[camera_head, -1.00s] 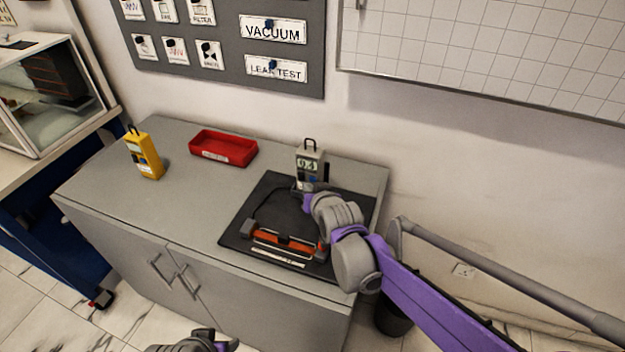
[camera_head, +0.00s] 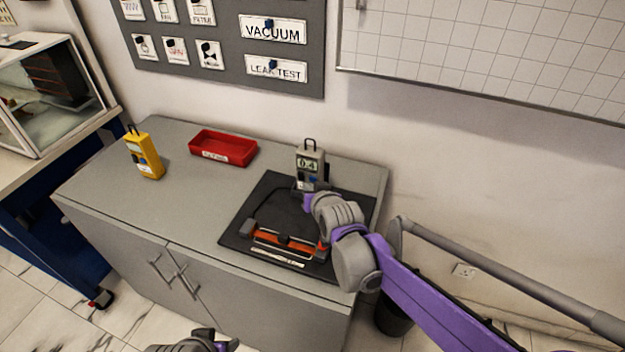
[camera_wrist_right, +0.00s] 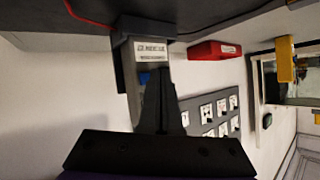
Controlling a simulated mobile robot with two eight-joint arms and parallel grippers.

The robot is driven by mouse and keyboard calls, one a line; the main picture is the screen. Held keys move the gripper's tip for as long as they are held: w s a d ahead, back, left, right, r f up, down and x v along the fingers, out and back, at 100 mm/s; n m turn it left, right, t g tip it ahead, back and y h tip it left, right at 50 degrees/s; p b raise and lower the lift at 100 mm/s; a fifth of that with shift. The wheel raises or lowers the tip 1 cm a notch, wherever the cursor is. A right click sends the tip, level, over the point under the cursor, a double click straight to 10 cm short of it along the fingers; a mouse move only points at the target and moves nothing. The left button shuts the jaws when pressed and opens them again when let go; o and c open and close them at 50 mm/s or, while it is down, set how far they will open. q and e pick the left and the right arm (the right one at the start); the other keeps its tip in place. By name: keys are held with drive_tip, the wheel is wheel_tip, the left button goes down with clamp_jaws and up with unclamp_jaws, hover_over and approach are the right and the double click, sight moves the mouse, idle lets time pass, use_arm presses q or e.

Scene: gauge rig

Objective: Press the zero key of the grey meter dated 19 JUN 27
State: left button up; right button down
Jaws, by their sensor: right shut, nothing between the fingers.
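The grey meter (camera_head: 310,160) stands upright at the back of the black mat, its small display facing me and seeming to read 0.4. In the right wrist view the meter (camera_wrist_right: 128,75) appears upside down, with a white label whose date is too small to read and a blue patch beside the fingers. My right gripper (camera_wrist_right: 158,78) is shut and empty, its tips at the meter's front; I cannot tell whether they touch. In the head view my right gripper (camera_head: 304,192) is low before the meter. My left gripper (camera_head: 222,343) is partly cut off at the bottom edge.
A yellow meter (camera_head: 146,160) stands on the left of the grey cabinet top. A red tray (camera_head: 222,149) lies between the meters. An orange and grey device (camera_head: 285,245) lies on the black mat (camera_head: 233,231), with a dark cable. The cabinet's left front is clear.

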drive_tip(key=shift+w+d, duration=0.15)
drive_tip(key=shift+w, duration=0.2)
drive_tip(key=shift+w+d, duration=0.2)
drive_tip(key=shift+w, duration=0.3)
idle(0.6)
drive_tip(key=shift+s, duration=0.1)
idle(0.4)
drive_tip(key=shift+s+a, duration=0.35)
drive_tip(key=shift+s, duration=0.45)
drive_tip(key=shift+s+a+p, duration=0.3)
drive_tip(key=shift+s+a, duration=0.05)
drive_tip(key=shift+s, duration=0.45)
drive_tip(key=shift+s+a+p, duration=0.3)
drive_tip(key=shift+s, duration=0.45)
drive_tip(key=shift+s+a+p, duration=0.3)
drive_tip(key=shift+s+a, duration=0.05)
drive_tip(key=shift+s, duration=0.45)
